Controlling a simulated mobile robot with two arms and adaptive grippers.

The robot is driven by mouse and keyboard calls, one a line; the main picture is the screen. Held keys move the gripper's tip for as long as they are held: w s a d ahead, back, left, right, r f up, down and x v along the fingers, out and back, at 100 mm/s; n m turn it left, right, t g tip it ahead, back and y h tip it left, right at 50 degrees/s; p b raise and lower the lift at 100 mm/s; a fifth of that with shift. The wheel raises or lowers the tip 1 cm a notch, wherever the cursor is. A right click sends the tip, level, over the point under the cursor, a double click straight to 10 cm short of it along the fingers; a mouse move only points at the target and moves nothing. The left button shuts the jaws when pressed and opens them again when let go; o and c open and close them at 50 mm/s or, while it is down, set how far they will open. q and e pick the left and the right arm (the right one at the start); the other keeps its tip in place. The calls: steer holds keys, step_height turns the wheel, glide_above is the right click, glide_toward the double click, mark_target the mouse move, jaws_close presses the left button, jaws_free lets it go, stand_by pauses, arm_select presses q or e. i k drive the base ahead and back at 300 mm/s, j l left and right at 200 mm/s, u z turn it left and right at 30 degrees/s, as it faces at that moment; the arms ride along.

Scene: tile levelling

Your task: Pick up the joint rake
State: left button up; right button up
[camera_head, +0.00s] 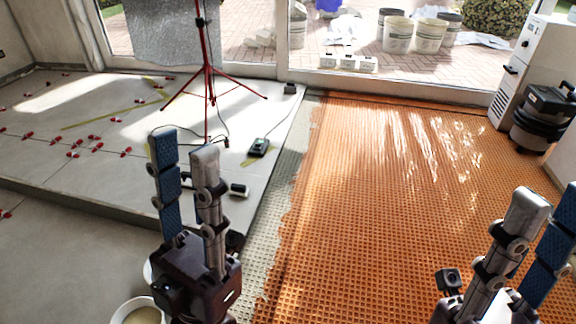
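A small dark tool with a black end (239,190) lies on the pale tiles just right of my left gripper's fingers. It may be the joint rake, but its middle is hidden behind the fingers and I cannot be sure. My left gripper (184,146) points upward in the picture, its blue-padded finger and grey finger apart with nothing seen between them. My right gripper (551,194) is at the lower right over the orange mat, its fingers also apart and empty.
A dark device with a green display (258,147) lies on the tiles near a red tripod (208,75). Red levelling clips (97,146) dot the tiles at left. A bucket (140,312) stands at the bottom. The orange mat (375,190) is largely clear; a black vacuum (543,115) stands right.

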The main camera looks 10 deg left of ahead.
mark_target(236, 190)
steer(key=i+l+u, duration=0.2)
steer(key=i, duration=0.3)
steer(key=i+u, duration=0.2)
steer(key=i, duration=0.3)
steer(key=i+l+u, duration=0.2)
steer(key=i, duration=0.25)
steer(key=i+l+u, duration=0.15)
steer(key=u, duration=0.25)
steer(key=i+l+u, duration=0.2)
steer(key=u, duration=0.25)
steer(key=i+l+u, duration=0.2)
steer(key=u, duration=0.2)
steer(key=i+l+u, duration=0.1)
steer(key=l+u, duration=0.6)
steer(key=u, duration=0.15)
steer(key=l+u, duration=0.4)
steer(key=l, duration=0.2)
steer(key=l+u, duration=0.45)
steer(key=l, duration=0.15)
